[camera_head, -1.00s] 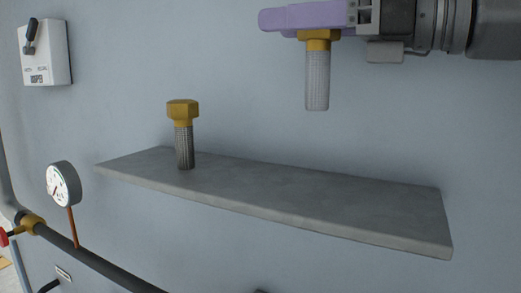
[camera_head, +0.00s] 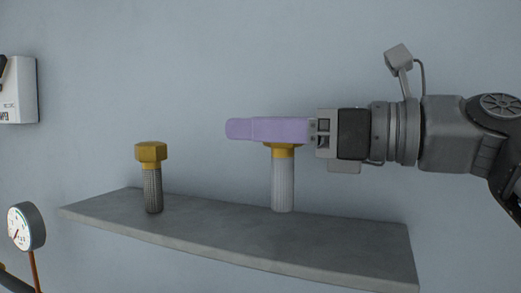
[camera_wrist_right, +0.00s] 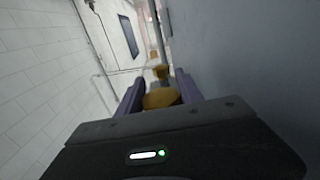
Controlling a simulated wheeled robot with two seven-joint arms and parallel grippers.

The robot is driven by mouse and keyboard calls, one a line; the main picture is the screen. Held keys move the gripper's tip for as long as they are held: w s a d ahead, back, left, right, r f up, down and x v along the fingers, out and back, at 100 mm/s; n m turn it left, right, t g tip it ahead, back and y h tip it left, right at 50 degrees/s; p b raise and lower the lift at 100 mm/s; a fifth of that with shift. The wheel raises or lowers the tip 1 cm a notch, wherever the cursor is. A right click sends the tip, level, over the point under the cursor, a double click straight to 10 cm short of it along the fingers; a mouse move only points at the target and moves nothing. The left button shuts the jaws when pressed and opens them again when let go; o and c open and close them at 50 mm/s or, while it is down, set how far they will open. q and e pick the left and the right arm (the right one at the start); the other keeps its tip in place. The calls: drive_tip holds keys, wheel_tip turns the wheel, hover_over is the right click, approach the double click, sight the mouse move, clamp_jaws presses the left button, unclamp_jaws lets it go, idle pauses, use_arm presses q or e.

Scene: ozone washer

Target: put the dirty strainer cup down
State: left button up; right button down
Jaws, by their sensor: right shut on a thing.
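The strainer cup in my right gripper (camera_head: 240,129), taken as the dirty one, has a brass hex cap and a pale mesh body (camera_head: 283,185). The purple fingers are shut on its cap from the right. It hangs upright, mesh down, its lower end at the shelf surface; I cannot tell whether it touches. In the right wrist view the cap (camera_wrist_right: 162,98) shows between the fingers. A second strainer cup (camera_head: 152,180), with a brass cap and darker grey mesh, stands upright on the grey shelf (camera_head: 340,255) to the left. My left gripper is not in view.
A pressure gauge (camera_head: 24,227) is at the lower left, and a white wall box (camera_head: 18,90) is at the left edge. The wall is close behind the shelf. The shelf is clear between the two cups and to the right.

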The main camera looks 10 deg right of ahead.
wheel_tip(320, 180, down, 3)
drive_tip(key=shift+r, duration=0.15)
drive_tip(key=c, duration=0.8)
unclamp_jaws()
drive_tip(key=shift+s+d, duration=0.25)
drive_tip(key=shift+d, duration=0.15)
drive_tip(key=b+v, duration=0.2)
drive_tip(key=v, duration=0.8)
drive_tip(key=shift+s+d+b, duration=0.1)
drive_tip(key=shift+b, duration=0.25)
drive_tip(key=shift+s+d, duration=0.25)
drive_tip(key=shift+d, duration=0.1)
